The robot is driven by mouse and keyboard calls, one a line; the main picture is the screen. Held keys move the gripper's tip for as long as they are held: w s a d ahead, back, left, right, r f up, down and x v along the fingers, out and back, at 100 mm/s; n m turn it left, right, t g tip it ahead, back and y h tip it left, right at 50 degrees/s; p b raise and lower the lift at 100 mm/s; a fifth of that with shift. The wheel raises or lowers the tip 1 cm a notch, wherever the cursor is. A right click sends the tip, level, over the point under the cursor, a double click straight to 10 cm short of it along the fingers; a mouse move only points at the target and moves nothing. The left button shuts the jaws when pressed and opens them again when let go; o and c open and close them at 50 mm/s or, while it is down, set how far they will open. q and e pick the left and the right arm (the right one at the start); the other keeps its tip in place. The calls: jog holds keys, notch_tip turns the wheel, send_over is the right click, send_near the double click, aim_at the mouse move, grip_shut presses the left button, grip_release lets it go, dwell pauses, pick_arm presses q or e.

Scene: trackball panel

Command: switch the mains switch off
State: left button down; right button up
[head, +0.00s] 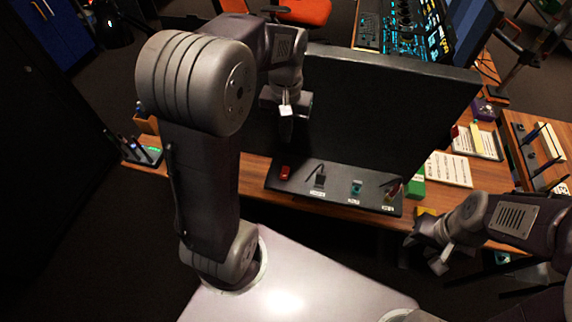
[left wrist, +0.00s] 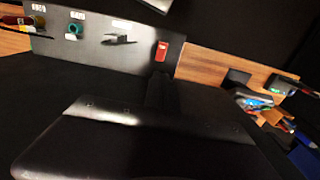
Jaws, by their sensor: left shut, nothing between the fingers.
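A dark control panel (head: 335,196) lies along the table's front edge, below the large black screen. It carries a red switch (head: 285,172) at its left end, a black lever (head: 319,179), a teal knob (head: 356,187) and a red-and-yellow part at the right. The labels are too small to read, so I cannot tell which is the mains switch. My left gripper (head: 286,132) is shut and empty, pointing down above the red switch and apart from it. In the left wrist view the red switch (left wrist: 161,51) shows just beyond the dark fingertips. My right gripper (head: 438,258) hangs low at the right, its jaws unclear.
The large black screen (head: 390,110) stands close behind the panel and my left gripper. A green box (head: 414,188) and papers (head: 448,169) lie right of the panel. A dark holder with pens (head: 140,152) stands at the table's left end. Bare wood (head: 240,178) shows left of the panel.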

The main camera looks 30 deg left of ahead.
pick_arm(q)
jog(key=b, duration=0.1)
send_near(286, 169)
notch_tip(286, 169, down, 7)
jog(key=shift+r, duration=0.1)
jog(key=shift+f, duration=0.2)
dwell(0.5)
jog(key=shift+s+d+r, duration=0.2)
jog(key=shift+s+r, duration=0.05)
jog(key=shift+s, duration=0.5)
